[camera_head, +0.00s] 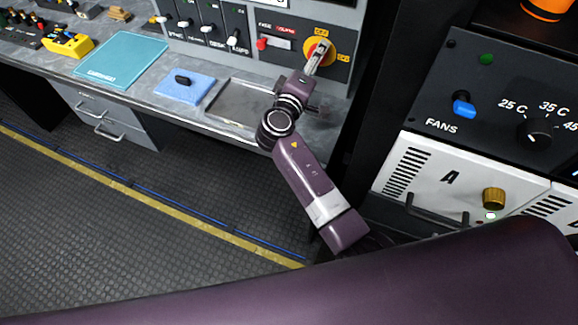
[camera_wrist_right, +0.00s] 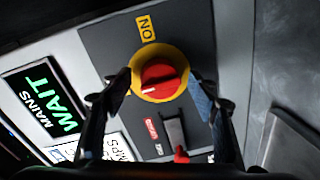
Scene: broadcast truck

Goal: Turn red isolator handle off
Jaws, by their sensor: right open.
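The red isolator handle (camera_wrist_right: 160,77) sits on a round yellow plate (camera_wrist_right: 176,57) on a dark grey panel in the right wrist view. A white mark is near its lower-left end. In the head view the right gripper (camera_head: 318,55) covers most of the handle, in front of the yellow plate (camera_head: 309,49). My left gripper is not in view.
A fuse holder with a red tab (camera_head: 262,44) is left of the isolator. The worktop (camera_head: 225,128) below holds a blue pad (camera_head: 186,88), a teal folder (camera_head: 122,60) and a shallow tray (camera_head: 240,102). A fan panel (camera_head: 500,95) stands close on the right.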

